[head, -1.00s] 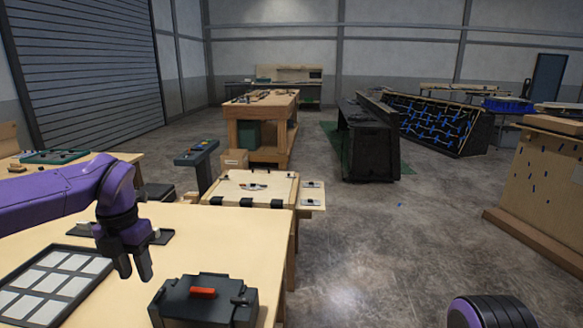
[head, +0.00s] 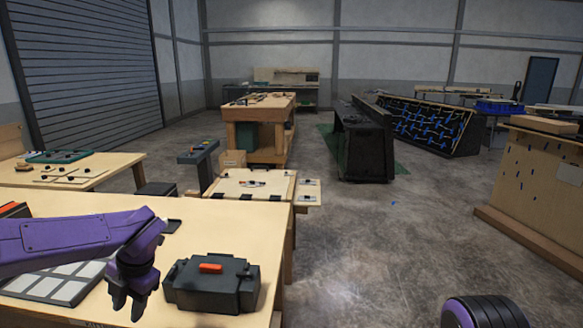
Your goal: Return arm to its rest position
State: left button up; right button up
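My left arm comes in from the left, low over the near wooden table (head: 225,220). Its gripper (head: 127,305) points down beside the left side of a black box (head: 211,285) with an orange-red part on top. A small gap shows between the fingers, with nothing seen between them. The arm covers part of a framed panel of pale squares (head: 52,288). Of my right arm only a purple and black rounded part shows at the bottom right edge; its gripper is out of view.
A second wooden table (head: 75,170) with a green tray (head: 62,156) stands at the left. A low board table (head: 262,186), a workbench (head: 258,120) and a black console (head: 365,145) stand farther off.

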pick_arm(q)
jog(key=s+a+f+m+t+y, duration=0.1)
jog(key=s+f+m+t+y, duration=0.2)
jog(key=f+m, duration=0.55)
jog(key=s+a+f+m+t+y, duration=0.25)
jog(key=s+f+m, duration=0.3)
jog(key=f, duration=0.65)
jog(key=s+d+f+m+h, duration=0.2)
jog(key=s+f+m, duration=0.1)
jog(key=s, duration=0.4)
jog(key=s+d+f+m+g+h, duration=0.1)
jog(key=s+d+f+m+h, duration=0.1)
jog(key=s, duration=0.5)
jog(key=s+d+f+m+h, duration=0.2)
jog(key=s+d+f+m, duration=0.1)
jog(key=s+f+m, duration=0.3)
jog(key=shift+s+d+f+m, duration=0.15)
jog(key=shift+s+d+m, duration=0.05)
jog(key=shift+s+m, duration=0.6)
jog(key=shift+g, duration=0.25)
